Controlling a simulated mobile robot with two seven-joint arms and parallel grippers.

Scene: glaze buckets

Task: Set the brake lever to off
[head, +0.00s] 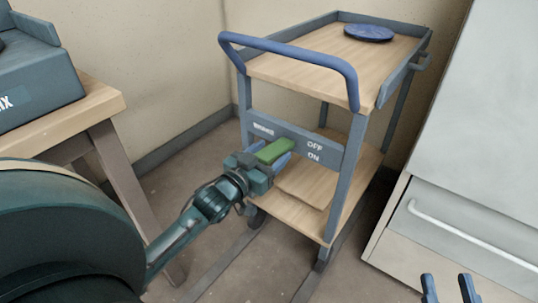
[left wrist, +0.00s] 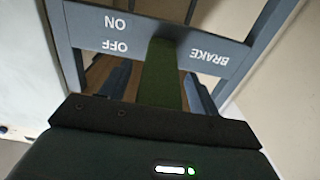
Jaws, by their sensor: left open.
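The brake lever is a green bar (head: 273,151) on the front panel (head: 262,124) of a blue-framed cart. The panel reads BRAKE to the lever's left, with OFF above ON to its right. My left gripper (head: 268,156) is at the lever with its fingers apart. In the left wrist view, which is upside down, the green lever (left wrist: 161,78) lies between the two open fingers (left wrist: 158,88), with gaps on both sides. I cannot tell which label the lever is set to. My right gripper (head: 448,288) is open and empty at the lower right.
The cart's blue push handle (head: 290,55) arches above the panel. A blue disc (head: 369,33) lies on the cart's top shelf (head: 300,68). A wooden table (head: 70,118) stands at left, and a pale cabinet (head: 470,215) with a bar handle at right. Some floor before the cart is clear.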

